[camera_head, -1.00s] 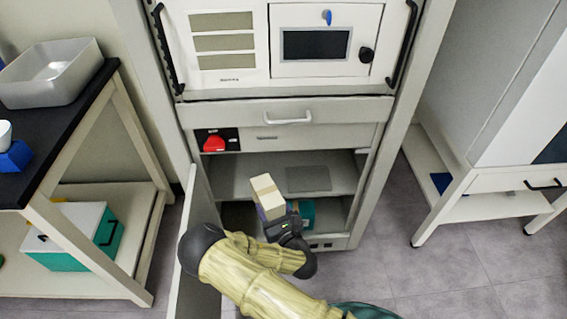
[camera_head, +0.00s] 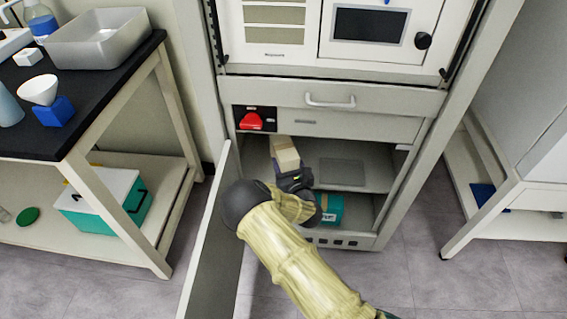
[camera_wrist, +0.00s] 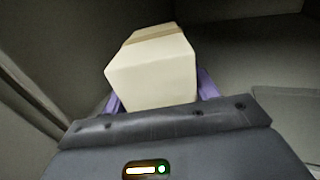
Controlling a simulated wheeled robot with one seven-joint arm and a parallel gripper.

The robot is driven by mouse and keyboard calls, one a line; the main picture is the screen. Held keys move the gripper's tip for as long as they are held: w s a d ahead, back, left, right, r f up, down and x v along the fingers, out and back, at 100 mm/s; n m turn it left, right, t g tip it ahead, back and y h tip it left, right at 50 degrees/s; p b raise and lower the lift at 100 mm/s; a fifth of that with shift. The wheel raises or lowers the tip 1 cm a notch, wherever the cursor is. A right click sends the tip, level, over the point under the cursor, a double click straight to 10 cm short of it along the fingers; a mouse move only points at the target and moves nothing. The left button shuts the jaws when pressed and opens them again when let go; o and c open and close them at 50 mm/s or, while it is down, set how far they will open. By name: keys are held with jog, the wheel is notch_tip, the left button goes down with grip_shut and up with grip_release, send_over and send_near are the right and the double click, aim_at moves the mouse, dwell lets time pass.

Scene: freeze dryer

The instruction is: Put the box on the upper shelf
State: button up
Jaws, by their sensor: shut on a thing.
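A pale cream box (camera_head: 285,154) with a tan tape strip is in my gripper (camera_head: 292,173), at the opening of the freeze dryer's lower cabinet. In the wrist view the box (camera_wrist: 152,75) sits between the purple fingers of my gripper (camera_wrist: 160,95), which is shut on it. The upper shelf (camera_head: 375,176) is a grey board with a darker square mat (camera_head: 342,172) to the right of the box. The box is at about the height of this shelf, towards its left side. I cannot tell whether it touches the shelf.
A teal box (camera_head: 331,208) stands in the compartment below the shelf. The open cabinet door (camera_head: 212,245) stands left of my arm. A drawer (camera_head: 350,97) is above the opening. The shelf's right part looks clear.

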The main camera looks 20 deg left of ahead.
jog(key=shift+b+x, duration=0.35)
jog(key=shift+x, duration=1.6)
jog(key=shift+a, duration=0.1)
jog(key=shift+w+a+b, duration=0.2)
jog(key=shift+w+b, duration=0.1)
jog(key=shift+w, duration=0.05)
jog(key=shift+d+f+b, duration=0.1)
jog(key=shift+f+b, duration=0.7)
jog(key=shift+f, duration=0.95)
jog(key=shift+f, duration=0.15)
jog(key=o, duration=1)
jog(key=shift+o, duration=0.3)
jog(key=shift+s, duration=0.1)
